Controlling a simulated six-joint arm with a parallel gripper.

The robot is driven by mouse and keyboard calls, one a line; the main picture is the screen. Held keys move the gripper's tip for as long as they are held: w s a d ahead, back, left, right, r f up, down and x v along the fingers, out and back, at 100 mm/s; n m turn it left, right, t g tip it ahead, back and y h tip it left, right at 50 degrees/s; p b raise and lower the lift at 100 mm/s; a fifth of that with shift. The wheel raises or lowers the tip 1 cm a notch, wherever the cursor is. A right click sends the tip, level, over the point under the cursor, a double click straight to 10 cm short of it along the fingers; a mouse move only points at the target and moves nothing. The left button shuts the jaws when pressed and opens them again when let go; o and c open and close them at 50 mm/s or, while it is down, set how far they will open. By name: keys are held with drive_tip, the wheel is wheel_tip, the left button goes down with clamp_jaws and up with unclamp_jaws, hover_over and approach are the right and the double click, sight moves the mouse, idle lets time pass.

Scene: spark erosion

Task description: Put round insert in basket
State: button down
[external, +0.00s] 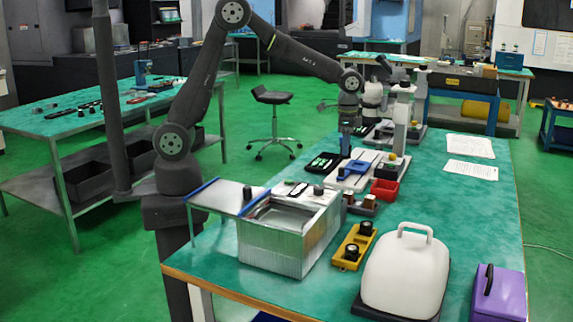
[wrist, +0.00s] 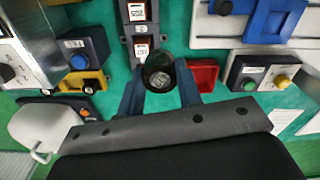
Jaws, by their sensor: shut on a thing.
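The round insert (wrist: 160,77), a dark round piece with a grey face, is between the two blue-grey fingers of my gripper (wrist: 160,92) in the wrist view. The gripper is shut on it. In the external view my gripper (external: 346,150) points down above the bench; the insert cannot be made out there. An open metal tank (external: 285,245) with a shallow recess stands at the near left of the bench. Whether this recess holds the basket, I cannot tell. The tank's metal side also shows at the wrist view's left edge (wrist: 38,38).
A small red tray (external: 385,190) lies close beside the insert in the wrist view (wrist: 205,73). A blue part (external: 355,168) lies on a pale fixture. A yellow holder (external: 352,247), white domed cover (external: 405,270) and purple box (external: 498,295) stand nearer. The bench's right side is mostly clear.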

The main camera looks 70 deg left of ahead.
sight(290, 218)
drive_tip(key=s+d+m, duration=0.2)
drive_tip(key=s+d, duration=0.3)
drive_tip(key=d, duration=0.1)
drive_tip(key=s+d+r+m, duration=0.1)
drive_tip(key=s+d, duration=0.5)
drive_tip(key=d, duration=0.1)
drive_tip(key=s+d+r+m, duration=0.1)
drive_tip(key=s+d+m, duration=0.1)
drive_tip(key=s+d, duration=0.4)
drive_tip(key=shift+d+r+m, duration=0.2)
drive_tip(key=shift+r+m, duration=0.05)
drive_tip(key=shift+m, duration=0.05)
drive_tip(key=s+d+r+m, duration=0.1)
drive_tip(key=s+d+m, duration=0.25)
drive_tip(key=s, duration=0.75)
drive_tip(key=s+d+m, duration=0.3)
drive_tip(key=s+d, duration=0.1)
drive_tip(key=s, duration=0.7)
drive_tip(key=shift+n, duration=0.25)
drive_tip(key=w+f, duration=0.2)
drive_tip(key=w, duration=0.1)
drive_tip(key=w+f, duration=0.2)
drive_tip(key=w, duration=0.2)
drive_tip(key=w+f, duration=0.2)
drive_tip(key=w, duration=0.1)
drive_tip(key=shift+w+a+f, duration=0.25)
drive_tip(key=shift+w+a, duration=0.15)
drive_tip(key=shift+w+f, duration=0.1)
drive_tip(key=shift+w, duration=0.05)
drive_tip(key=shift+f, duration=1.95)
